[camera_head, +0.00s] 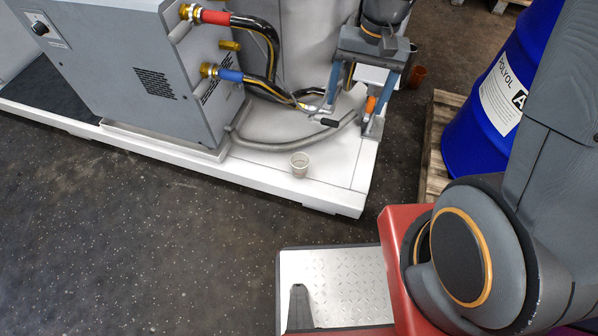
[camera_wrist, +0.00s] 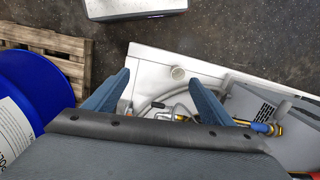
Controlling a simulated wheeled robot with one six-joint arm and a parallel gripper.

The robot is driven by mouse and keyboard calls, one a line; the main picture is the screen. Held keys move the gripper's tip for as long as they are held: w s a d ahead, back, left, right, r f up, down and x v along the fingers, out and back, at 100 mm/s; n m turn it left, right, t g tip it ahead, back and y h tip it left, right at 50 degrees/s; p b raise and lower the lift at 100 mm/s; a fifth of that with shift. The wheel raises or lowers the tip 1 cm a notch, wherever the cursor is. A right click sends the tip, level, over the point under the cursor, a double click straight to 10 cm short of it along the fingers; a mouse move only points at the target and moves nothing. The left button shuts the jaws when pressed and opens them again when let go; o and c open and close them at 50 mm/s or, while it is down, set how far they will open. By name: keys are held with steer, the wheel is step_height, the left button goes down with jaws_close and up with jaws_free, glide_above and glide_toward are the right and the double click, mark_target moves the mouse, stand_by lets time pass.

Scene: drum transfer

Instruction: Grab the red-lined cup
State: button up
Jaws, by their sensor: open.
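A small white cup (camera_head: 299,166) stands upright on the front part of a white platform; a red line on it is too small to make out. It also shows in the wrist view (camera_wrist: 178,73), just beyond the fingertips and nearer the right one. My gripper (camera_head: 352,116) is open and empty over the platform, to the right of and behind the cup in the head view. In the wrist view its two blue fingers (camera_wrist: 159,78) are spread wide, apart from the cup.
A grey machine (camera_head: 145,70) with hoses (camera_head: 262,85) stands on the white platform (camera_head: 245,171). A grey hose and a black-tipped handle (camera_head: 328,122) lie near my gripper. A reddish-brown cup-like object (camera_head: 417,76) is farther back. A blue drum (camera_head: 480,130) stands on a wooden pallet (camera_head: 433,170) at right.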

steer(key=w+a+f+m+g+b, duration=0.1)
steer(key=w+a+f+b, duration=0.25)
steer(key=f+b, duration=0.45)
steer(key=w+a+f+m+b, duration=0.15)
steer(key=w+f+b, duration=0.3)
steer(key=f, duration=0.75)
steer(key=m+g+y+b, duration=0.2)
steer(key=b, duration=1.2)
glide_toward(296, 176)
steer(key=shift+w+a+f+b, duration=0.1)
steer(key=shift+a+f+b, duration=0.2)
steer(key=shift+f, duration=0.2)
steer(key=shift+w+a+f+b, duration=0.1)
steer(key=shift+a+f+b, duration=0.15)
steer(key=shift+f, duration=0.2)
steer(key=shift+d+b+x, duration=0.1)
steer(key=shift+b+x, duration=0.7)
steer(key=shift+x, duration=0.5)
steer(key=shift+d+b+x, duration=0.15)
steer(key=shift+b+x, duration=0.65)
steer(key=shift+x, duration=0.5)
steer(key=shift+s, duration=0.15)
steer(key=shift+c, duration=0.6)
steer(key=c, duration=1)
